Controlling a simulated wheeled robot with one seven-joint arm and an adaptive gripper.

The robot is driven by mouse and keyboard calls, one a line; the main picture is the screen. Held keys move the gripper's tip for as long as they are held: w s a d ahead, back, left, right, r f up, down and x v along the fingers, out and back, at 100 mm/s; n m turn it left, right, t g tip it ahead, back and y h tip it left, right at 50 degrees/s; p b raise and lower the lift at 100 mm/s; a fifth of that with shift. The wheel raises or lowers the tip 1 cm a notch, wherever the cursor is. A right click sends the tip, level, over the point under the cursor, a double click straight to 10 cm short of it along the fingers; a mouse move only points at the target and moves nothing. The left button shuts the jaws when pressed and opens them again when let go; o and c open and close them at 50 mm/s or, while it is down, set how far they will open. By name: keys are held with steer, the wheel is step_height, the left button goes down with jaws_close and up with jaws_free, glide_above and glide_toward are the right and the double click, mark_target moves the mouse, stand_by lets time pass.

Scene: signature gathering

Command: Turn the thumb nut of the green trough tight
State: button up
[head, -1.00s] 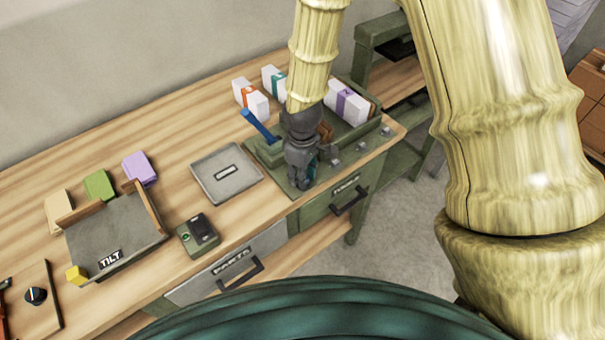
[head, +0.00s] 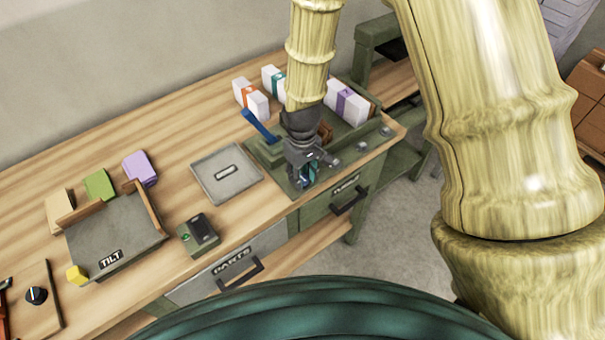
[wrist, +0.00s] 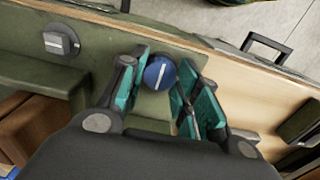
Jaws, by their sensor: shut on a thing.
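The green trough (head: 381,124) stands at the right end of the workbench. In the wrist view, a round blue thumb nut (wrist: 159,73) with a white line sits at the trough's front side. My gripper (wrist: 160,80) points down at it, with teal finger pads on either side of the nut, shut on it. In the head view, my gripper (head: 308,172) is at the trough's front left corner and hides the nut. A grey nut (wrist: 61,43) with a white line sits further along the same edge.
A blue lever (head: 260,126) rises at the trough's left. White banded bundles (head: 347,106) stand at the back. A grey plate (head: 226,173) lies left of the trough, with a dark device (head: 198,233) and a TILT tray (head: 115,240) beyond.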

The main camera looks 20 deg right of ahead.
mark_target(302, 178)
steer(key=o, duration=1.1)
steer(key=shift+c, duration=0.2)
step_height(302, 178, up, 12)
stand_by(0.5)
